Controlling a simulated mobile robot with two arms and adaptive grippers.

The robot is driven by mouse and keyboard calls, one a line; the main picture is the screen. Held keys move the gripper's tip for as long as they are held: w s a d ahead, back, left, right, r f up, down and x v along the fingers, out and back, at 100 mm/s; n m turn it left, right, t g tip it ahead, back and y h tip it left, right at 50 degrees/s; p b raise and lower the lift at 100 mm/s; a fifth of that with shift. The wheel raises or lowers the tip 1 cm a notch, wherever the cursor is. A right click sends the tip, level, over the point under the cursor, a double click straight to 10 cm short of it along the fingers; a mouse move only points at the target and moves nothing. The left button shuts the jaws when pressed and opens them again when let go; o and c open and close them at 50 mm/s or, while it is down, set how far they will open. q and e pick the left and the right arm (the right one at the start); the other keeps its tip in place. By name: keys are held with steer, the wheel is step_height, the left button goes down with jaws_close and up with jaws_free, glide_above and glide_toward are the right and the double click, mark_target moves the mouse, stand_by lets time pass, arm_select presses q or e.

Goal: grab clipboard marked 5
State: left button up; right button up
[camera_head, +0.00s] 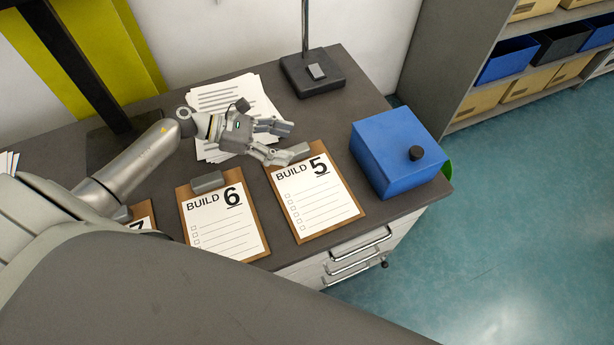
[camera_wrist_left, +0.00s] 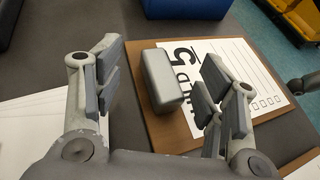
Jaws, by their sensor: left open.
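The clipboard marked 5 (camera_head: 315,197) lies flat on the dark desk, with a grey clip at its top edge. In the left wrist view the same clipboard (camera_wrist_left: 240,75) shows with its grey clip (camera_wrist_left: 162,79) between and just beyond my fingers. My left gripper (camera_head: 288,142) is open, with its fingertips near the clip; one finger appears close to the clip in the head view. Whether it touches the clip cannot be told. The left wrist view also shows the open left gripper (camera_wrist_left: 155,85), with nothing held.
The clipboard marked 6 (camera_head: 222,222) lies just left of clipboard 5, and a partly hidden one marked 7 (camera_head: 144,215) is further left. Papers (camera_head: 230,100) lie behind the gripper. A blue box (camera_head: 395,150) stands to the right, and a lamp base (camera_head: 312,74) stands behind.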

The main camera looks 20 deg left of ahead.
mark_target(304, 148)
arm_select(q)
steer(key=p+x, duration=0.1)
steer(key=x, duration=0.4)
steer(key=shift+f, duration=0.15)
steer(key=shift+c, duration=0.4)
